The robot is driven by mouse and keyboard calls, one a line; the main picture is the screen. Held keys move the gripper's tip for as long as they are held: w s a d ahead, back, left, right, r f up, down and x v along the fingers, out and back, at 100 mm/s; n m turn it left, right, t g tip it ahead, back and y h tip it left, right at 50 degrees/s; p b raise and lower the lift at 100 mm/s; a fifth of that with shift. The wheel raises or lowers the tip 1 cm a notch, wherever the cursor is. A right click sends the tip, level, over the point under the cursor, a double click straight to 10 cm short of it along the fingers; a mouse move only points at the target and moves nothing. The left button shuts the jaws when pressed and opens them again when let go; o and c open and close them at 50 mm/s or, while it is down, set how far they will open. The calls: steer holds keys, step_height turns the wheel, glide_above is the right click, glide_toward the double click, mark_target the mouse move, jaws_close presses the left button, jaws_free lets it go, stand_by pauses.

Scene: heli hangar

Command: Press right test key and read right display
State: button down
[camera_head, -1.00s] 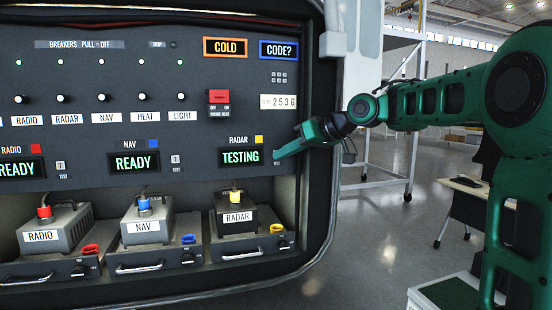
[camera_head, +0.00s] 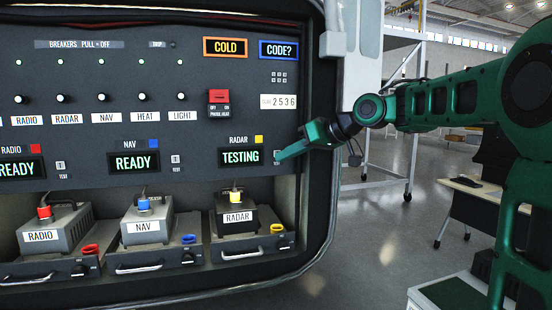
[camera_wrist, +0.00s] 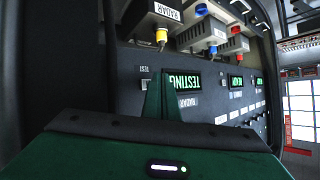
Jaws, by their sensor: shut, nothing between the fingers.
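The right display (camera_head: 241,157) sits under the RADAR label and reads "TESTING" in green; it shows upside down in the wrist view (camera_wrist: 183,81). The right test key (camera_head: 277,154) is a small light key just right of that display, partly behind my fingertips. It also shows in the wrist view (camera_wrist: 145,85), beside my fingers. My gripper (camera_head: 281,157) is shut and empty, its green fingertips (camera_wrist: 158,84) close to the key. I cannot tell whether they touch it.
The NAV display (camera_head: 133,162) and the RADIO display (camera_head: 18,169) both read "READY". A COLD sign (camera_head: 225,47) and a CODE? sign (camera_head: 278,50) are lit above. The RADAR unit (camera_head: 236,220) stands below the right display. The cabinet's thick frame edge lies right of the panel.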

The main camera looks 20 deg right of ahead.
steer(key=s, duration=0.4)
steer(key=shift+s, duration=0.15)
steer(key=s+d+f+m+g+h, duration=0.2)
steer(key=s+d+f+m+h, duration=0.1)
steer(key=s+d+f, duration=0.5)
steer(key=s+d+f+m+g+h, duration=0.2)
steer(key=s+d+f+m+h, duration=0.15)
steer(key=s+f, duration=0.5)
steer(key=s+d+f+m+g, duration=0.2)
steer(key=s+f, duration=0.4)
steer(key=s, duration=0.4)
steer(key=s+d+f+m+g, duration=0.2)
steer(key=s+d+f+g, duration=0.1)
steer(key=s+f, duration=0.4)
steer(key=s+h, duration=0.1)
steer(key=s, duration=0.2)
steer(key=shift+s+m+g, duration=0.35)
steer(key=shift+s+g, duration=0.05)
